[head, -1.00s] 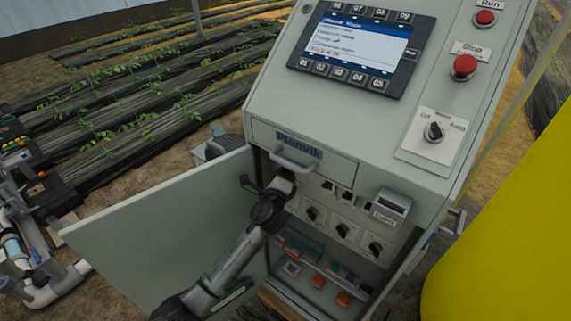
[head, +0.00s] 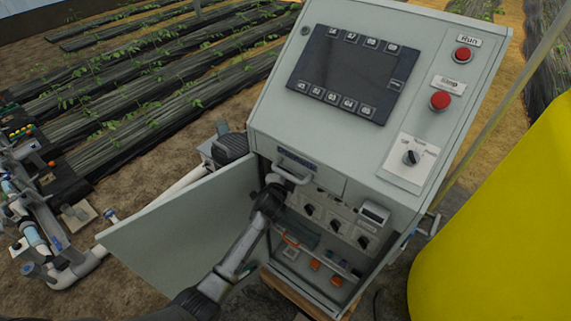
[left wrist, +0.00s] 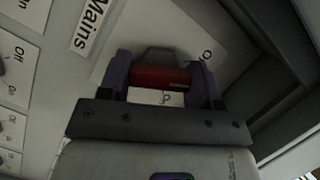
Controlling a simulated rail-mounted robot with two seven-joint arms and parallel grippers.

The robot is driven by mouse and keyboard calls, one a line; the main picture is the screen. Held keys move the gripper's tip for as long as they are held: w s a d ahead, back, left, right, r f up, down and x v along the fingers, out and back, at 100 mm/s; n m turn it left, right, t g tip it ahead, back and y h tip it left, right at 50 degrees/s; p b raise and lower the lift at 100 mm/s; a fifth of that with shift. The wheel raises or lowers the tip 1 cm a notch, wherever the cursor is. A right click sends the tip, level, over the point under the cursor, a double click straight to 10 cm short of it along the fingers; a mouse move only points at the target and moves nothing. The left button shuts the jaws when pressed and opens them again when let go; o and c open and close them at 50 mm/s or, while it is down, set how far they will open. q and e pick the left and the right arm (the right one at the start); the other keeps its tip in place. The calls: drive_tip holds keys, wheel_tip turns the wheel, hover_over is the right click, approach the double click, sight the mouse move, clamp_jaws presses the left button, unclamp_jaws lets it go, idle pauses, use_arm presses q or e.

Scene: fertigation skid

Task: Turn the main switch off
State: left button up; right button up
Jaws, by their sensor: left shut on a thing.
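The main switch's red handle (left wrist: 160,76) shows in the left wrist view, on a pale plate (left wrist: 228,48) beside the label "Mains" (left wrist: 90,28). My left gripper (left wrist: 163,84) is shut on this handle, one dark finger on each side. The handle lies across the picture; the lettering around it is partly covered, so I cannot read its position. In the head view my left gripper (head: 276,186) reaches into the open lower compartment of the control cabinet (head: 345,140) and hides the switch. The display (head: 346,74) is dark. My right gripper is not in view.
The cabinet door (head: 185,222) stands open to the left of my arm. Several black rotary switches (head: 335,226) are close on the right. A yellow tank (head: 495,215) stands at right.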

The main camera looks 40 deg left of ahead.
use_arm(q)
drive_tip(key=n+p, duration=0.1)
drive_tip(key=p, duration=0.1)
drive_tip(key=n+h+p, duration=0.1)
drive_tip(key=shift+r+g+h+p, duration=0.2)
drive_tip(key=shift+g+h+p, duration=0.1)
drive_tip(key=shift+g+p, duration=0.1)
drive_tip(key=shift+f+n+p, duration=0.1)
drive_tip(key=shift+n+p, duration=0.25)
drive_tip(key=shift+n, duration=0.15)
drive_tip(key=shift+f, duration=0.1)
drive_tip(key=o, duration=0.9)
drive_tip(key=shift+o, duration=0.2)
drive_tip(key=p+v, duration=0.1)
drive_tip(key=v, duration=1.2)
drive_tip(key=shift+s+r+p, duration=0.2)
drive_tip(key=shift+s+p, duration=0.15)
drive_tip(key=shift+p, duration=0.05)
